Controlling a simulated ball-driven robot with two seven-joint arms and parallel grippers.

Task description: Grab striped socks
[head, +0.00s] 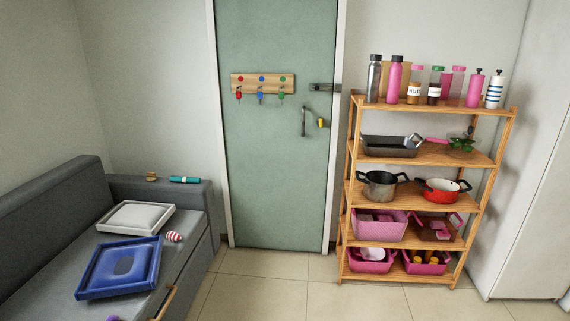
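The striped socks (174,236) look like a small red and white striped bundle. They lie on the seat of the grey sofa (190,255), at the left of the head view, just right of the blue tray and the white tray. Nothing covers them. Neither of my grippers shows in the head view.
A blue tray (96,284) and a white tray (160,219) lie on the sofa. A teal roll (185,180) is on its back ledge. A wooden shelf (428,159) with bottles, pots and pink bins stands right of the green door (277,150). The tiled floor (300,285) between is clear.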

